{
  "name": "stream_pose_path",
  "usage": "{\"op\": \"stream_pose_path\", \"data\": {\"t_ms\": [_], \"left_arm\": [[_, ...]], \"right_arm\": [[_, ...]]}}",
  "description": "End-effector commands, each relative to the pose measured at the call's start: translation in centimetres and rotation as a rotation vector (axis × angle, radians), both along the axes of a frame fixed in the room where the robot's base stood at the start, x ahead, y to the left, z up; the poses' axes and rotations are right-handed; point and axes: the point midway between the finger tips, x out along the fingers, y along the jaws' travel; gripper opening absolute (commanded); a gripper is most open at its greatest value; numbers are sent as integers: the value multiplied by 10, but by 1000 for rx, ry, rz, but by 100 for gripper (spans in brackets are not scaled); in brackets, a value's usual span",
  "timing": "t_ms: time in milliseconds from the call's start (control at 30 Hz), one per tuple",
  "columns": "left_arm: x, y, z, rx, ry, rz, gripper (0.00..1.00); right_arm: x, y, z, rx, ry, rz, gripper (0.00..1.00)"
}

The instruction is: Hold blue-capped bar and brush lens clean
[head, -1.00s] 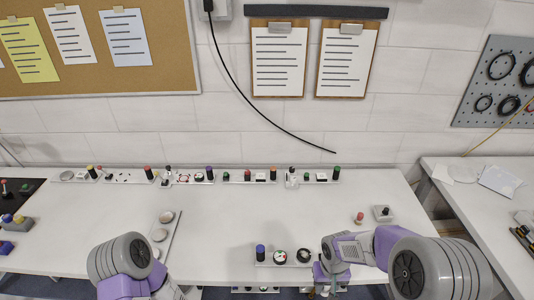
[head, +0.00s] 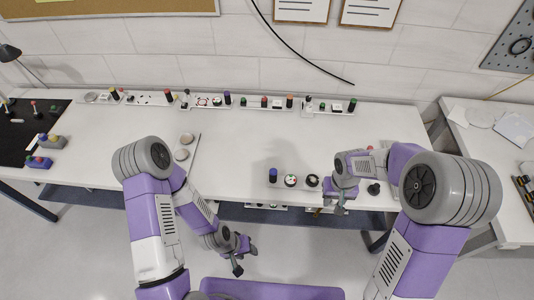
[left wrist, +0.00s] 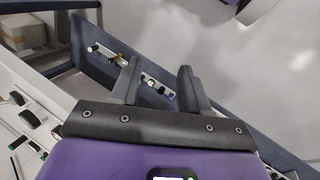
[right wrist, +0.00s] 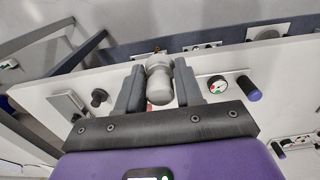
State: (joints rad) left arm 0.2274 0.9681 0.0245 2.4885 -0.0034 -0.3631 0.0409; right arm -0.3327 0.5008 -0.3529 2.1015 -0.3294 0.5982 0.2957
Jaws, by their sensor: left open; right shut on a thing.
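The white bar (head: 280,186) lies at the front of the table. It carries a blue cap (head: 273,175), a round dial (head: 290,180) and a dark round lens (head: 312,180). The blue cap (right wrist: 253,95) and dial (right wrist: 217,85) also show in the right wrist view. My right gripper (head: 341,205) is just right of the bar, shut on a pale grey rounded piece (right wrist: 159,88); I cannot tell whether this is the brush. My left gripper (head: 240,258) is open and empty, in front of the table and apart from the bar. It shows open in its wrist view (left wrist: 160,70).
A block with a black knob (right wrist: 98,97) stands near my right gripper. Several more bars (head: 150,99) line the table's back. A plate with two pale discs (head: 183,154) lies on the left. More bars (left wrist: 107,55) sit below the front edge. The middle table is clear.

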Motion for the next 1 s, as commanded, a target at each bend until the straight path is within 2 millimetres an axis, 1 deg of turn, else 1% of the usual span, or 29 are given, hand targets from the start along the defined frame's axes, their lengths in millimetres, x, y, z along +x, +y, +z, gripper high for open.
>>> {"op": "stream_pose_path", "data": {"t_ms": [67,167,267,467,700,767,1000], "left_arm": [[6,-3,-1,-10,-4,58,46],[19,-9,-3,-36,-13,190,46],[37,-17,-4,-84,-22,370,46],[75,-32,1,-235,-21,758,46],[119,-46,14,-497,27,1210,46],[130,-49,19,-578,50,1316,46],[168,-52,42,-941,183,1711,46]], "right_arm": [[0,0,0,0,0,0,2],[0,0,0,0,0,0,2],[0,0,0,0,0,0,2],[0,0,0,0,0,0,2],[0,0,0,0,0,0,2],[0,0,0,0,0,0,2],[0,0,0,0,0,0,2]]}}
